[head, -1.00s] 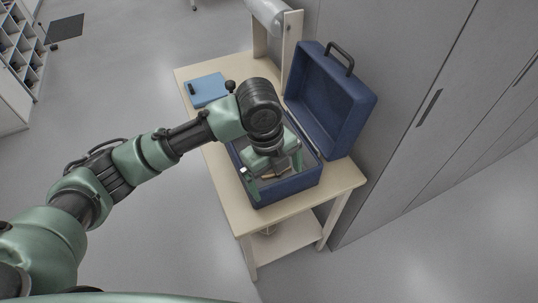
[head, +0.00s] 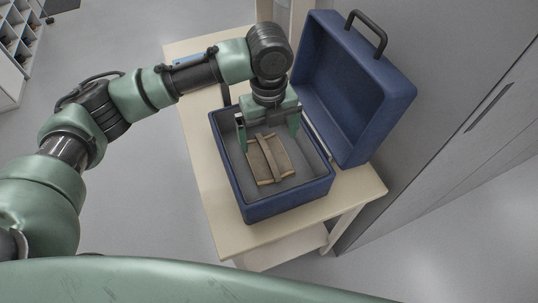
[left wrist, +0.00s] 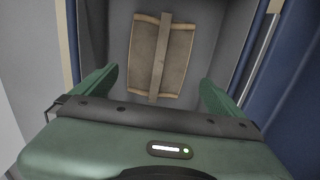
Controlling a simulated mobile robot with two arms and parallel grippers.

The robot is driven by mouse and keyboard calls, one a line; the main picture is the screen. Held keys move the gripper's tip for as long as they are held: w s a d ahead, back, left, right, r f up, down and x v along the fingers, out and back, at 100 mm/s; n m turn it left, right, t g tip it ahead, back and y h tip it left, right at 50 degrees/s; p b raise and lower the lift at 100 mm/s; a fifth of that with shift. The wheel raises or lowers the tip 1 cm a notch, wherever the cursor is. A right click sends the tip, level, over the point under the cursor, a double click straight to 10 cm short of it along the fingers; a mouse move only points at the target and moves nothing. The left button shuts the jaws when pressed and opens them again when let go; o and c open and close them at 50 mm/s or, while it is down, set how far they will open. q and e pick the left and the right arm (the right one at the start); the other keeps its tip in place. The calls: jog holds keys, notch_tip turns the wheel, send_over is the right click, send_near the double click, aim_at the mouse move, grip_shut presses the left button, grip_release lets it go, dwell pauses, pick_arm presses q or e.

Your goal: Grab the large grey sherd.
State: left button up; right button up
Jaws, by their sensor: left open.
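A large curved sherd (head: 268,160), brownish grey with paler tan edges, lies in the open blue case (head: 287,207). A narrow strip (head: 268,157) runs lengthwise across its middle; I cannot tell whether it is fixed to it. The sherd also shows in the left wrist view (left wrist: 144,56), with the strip (left wrist: 160,60) over it. My left gripper (head: 268,137) is open and empty, over the far part of the case. In the left wrist view the sherd lies ahead, between the lines of its two fingers (left wrist: 160,80). My right gripper is not in view.
The case's lid (head: 352,88) stands open on the right, close to my left gripper. The case walls surround the sherd on a grey lining. The case rests on a pale wooden table (head: 205,190), with grey cabinets (head: 455,130) to the right.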

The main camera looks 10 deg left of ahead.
aim_at(267, 152)
pick_arm(q)
jog(key=shift+s+f, duration=0.15)
jog(key=shift+f, duration=0.8)
jog(key=f, duration=0.5)
jog(key=shift+a+f, duration=0.1)
jog(key=shift+a, duration=0.15)
jog(key=shift+c, duration=0.3)
jog(key=c, duration=1.4)
jog(key=shift+c, duration=0.2)
